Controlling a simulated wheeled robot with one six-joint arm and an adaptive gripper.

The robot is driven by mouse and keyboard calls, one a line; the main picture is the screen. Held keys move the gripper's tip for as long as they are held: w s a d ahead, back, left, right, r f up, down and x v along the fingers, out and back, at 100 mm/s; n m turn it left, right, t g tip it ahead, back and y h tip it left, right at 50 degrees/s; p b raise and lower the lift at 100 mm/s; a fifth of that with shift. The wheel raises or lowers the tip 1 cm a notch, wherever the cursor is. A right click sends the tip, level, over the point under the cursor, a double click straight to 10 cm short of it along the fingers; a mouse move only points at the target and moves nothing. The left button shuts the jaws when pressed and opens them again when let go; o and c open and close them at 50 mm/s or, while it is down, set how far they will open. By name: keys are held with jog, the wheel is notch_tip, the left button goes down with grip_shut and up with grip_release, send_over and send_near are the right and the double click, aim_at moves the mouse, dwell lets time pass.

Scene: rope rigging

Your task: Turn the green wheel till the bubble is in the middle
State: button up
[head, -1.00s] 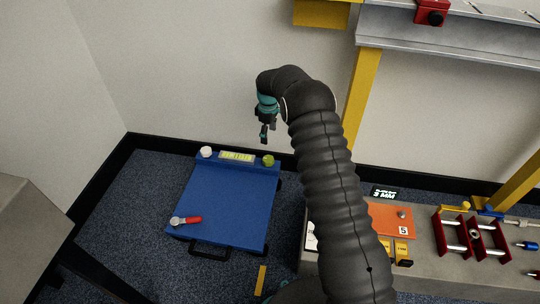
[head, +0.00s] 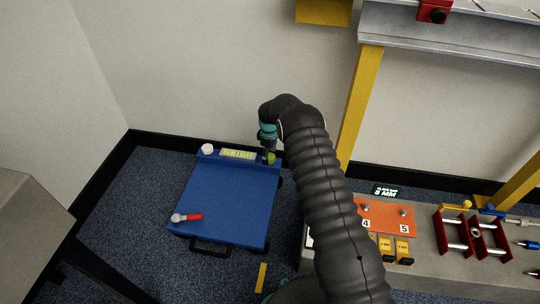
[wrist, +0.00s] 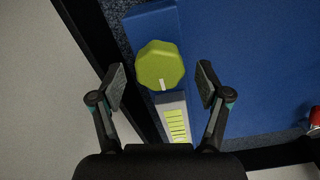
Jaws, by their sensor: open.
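The green wheel (wrist: 159,65) is a faceted knob with a white mark, at the back right corner of the blue cart (head: 225,205). In the head view the green wheel (head: 270,158) is partly covered by my gripper (head: 268,154). In the wrist view my gripper (wrist: 161,85) is open, with one finger on each side of the wheel and visible gaps; I cannot tell its height over it. The level vial (head: 238,154) is yellow-green with dark marks, left of the wheel. It shows cut off in the wrist view (wrist: 176,122). I cannot make out the bubble.
A white knob (head: 207,149) sits at the cart's back left corner. A red-handled lever (head: 187,217) lies at its front left. A wall stands close behind the cart. A grey bench (head: 440,255) with an orange board (head: 385,217) is at the right.

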jog(key=shift+f, duration=0.15)
jog(key=shift+c, duration=0.2)
jog(key=c, duration=1.1)
jog(key=shift+d, duration=0.15)
jog(key=shift+f+m+b, duration=0.1)
jog(key=shift+m+b, duration=0.2)
